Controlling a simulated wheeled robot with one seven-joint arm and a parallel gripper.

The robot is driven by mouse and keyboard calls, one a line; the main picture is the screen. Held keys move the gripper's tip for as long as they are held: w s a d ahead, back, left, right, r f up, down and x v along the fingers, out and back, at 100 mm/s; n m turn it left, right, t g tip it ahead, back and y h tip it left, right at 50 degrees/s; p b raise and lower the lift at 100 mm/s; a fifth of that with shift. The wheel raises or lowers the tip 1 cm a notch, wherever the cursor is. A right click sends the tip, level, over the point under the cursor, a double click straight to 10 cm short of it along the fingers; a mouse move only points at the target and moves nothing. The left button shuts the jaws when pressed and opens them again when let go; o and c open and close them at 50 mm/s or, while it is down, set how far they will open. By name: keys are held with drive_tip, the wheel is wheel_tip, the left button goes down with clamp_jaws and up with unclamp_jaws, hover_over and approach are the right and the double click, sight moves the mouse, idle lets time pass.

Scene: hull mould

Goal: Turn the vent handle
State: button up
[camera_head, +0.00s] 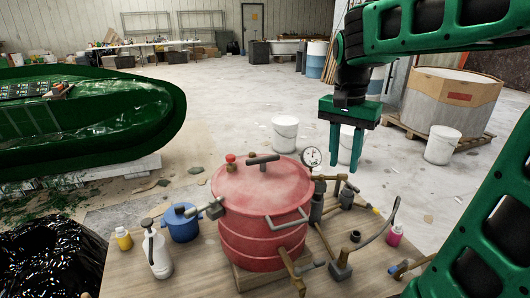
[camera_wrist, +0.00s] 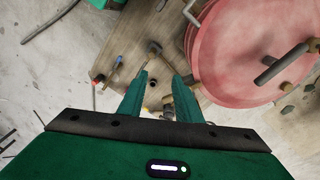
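A red pressure pot (camera_head: 255,230) stands on the workbench. A grey T-shaped bar handle (camera_head: 263,160) is on its lid, and a grey-ended side fitting (camera_head: 207,209) is at its left rim. I cannot tell which handle is the vent handle. My gripper (camera_head: 346,162) is open and empty, above the pipework right of the pot. In the wrist view, the pot (camera_wrist: 225,65) is right of my gripper (camera_wrist: 160,75), and pipework shows between and beyond the fingers.
A pressure gauge (camera_head: 311,157) rises behind the pot.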

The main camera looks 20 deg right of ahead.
drive_tip(key=w+a+r+m, duration=0.3)
drive_tip(key=w+a+r, duration=0.15)
drive_tip(key=w, duration=0.45)
drive_tip(key=r+m, duration=0.1)
drive_tip(key=m, duration=0.2)
hover_over(269, 156)
drive_tip(key=shift+y, duration=0.4)
wheel_tip(269, 156, down, 10)
drive_tip(key=shift+d+r, duration=0.1)
drive_tip(key=shift+r, duration=0.05)
clamp_jaws()
drive_tip(key=shift+a, duration=0.2)
drive_tip(key=shift+w+d, duration=0.1)
